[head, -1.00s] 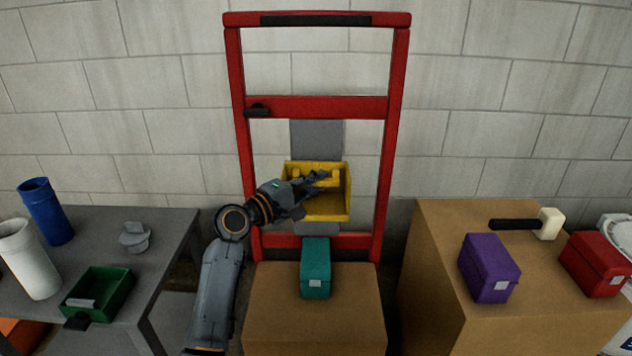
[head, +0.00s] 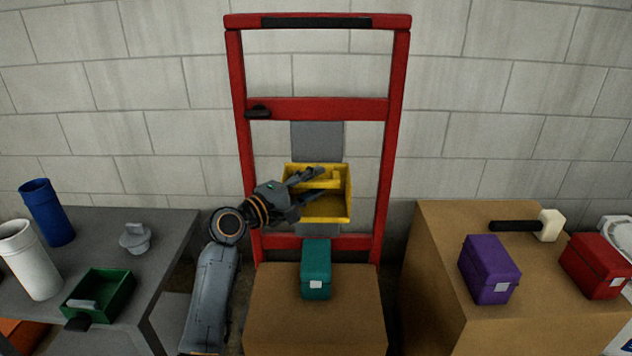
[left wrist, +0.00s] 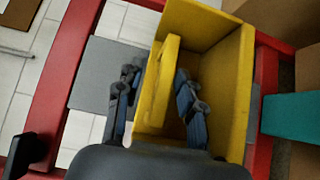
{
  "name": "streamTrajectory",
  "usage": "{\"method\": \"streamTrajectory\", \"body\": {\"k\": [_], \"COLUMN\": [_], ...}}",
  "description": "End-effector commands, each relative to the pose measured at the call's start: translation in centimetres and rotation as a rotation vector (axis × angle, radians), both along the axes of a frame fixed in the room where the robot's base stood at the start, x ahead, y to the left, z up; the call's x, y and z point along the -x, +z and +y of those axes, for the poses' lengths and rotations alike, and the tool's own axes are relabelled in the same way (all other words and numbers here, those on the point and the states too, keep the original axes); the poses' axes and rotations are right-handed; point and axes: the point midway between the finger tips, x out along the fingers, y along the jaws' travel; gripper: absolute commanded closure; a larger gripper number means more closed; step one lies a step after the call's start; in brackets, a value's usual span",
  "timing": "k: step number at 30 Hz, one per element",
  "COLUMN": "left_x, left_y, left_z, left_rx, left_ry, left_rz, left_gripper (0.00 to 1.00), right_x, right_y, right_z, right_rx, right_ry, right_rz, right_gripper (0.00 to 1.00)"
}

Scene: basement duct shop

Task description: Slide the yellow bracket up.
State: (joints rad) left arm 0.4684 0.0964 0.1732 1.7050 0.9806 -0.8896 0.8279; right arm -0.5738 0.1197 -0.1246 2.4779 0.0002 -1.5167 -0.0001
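The yellow bracket (head: 338,207) is an open box-like piece with a raised bar, on a grey vertical plate (head: 317,141) inside a red upright frame (head: 397,70). It sits low, below the frame's middle crossbar. My left gripper (head: 318,184) is at the bracket's upper left part, with its fingers spread. In the left wrist view the yellow bracket (left wrist: 237,90) fills the middle, and the left gripper's fingers (left wrist: 158,76) stand on either side of its bar. Contact with the bar cannot be told. My right gripper is not in view.
A teal box (head: 316,270) stands on a brown block just below the bracket. A black latch (head: 257,111) sits on the frame's left crossbar end. A grey table (head: 160,250) is at left; a brown block with purple box (head: 489,268) is at right. The plate above the bracket is clear.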

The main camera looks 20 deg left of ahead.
Motion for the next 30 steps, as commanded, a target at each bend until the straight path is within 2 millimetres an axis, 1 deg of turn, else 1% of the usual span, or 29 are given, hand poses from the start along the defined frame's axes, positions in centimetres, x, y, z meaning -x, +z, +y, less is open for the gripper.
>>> {"method": "streamTrajectory", "body": {"k": [9,12,15,21,30], "left_x": [5.8,7.4,8.6,9.6,9.6], "left_y": [-0.1,-0.1,0.0,0.0,0.0], "left_z": [3.2,4.1,4.8,5.3,5.3], "left_rx": [-0.004,-0.004,-0.002,0.0,0.0], "left_ry": [0.001,0.001,0.002,0.001,0.001], "left_rz": [0.001,0.0,-0.001,-0.001,-0.002], "left_gripper": [0.62,0.62,0.62,0.62,0.62], "right_x": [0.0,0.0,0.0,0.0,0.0], "right_y": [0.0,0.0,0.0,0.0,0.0], "right_z": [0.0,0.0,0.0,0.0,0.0], "right_rx": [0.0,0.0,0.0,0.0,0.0], "right_ry": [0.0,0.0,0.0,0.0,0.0], "right_rz": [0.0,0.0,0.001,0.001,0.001], "right_gripper": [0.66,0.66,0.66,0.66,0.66]}}
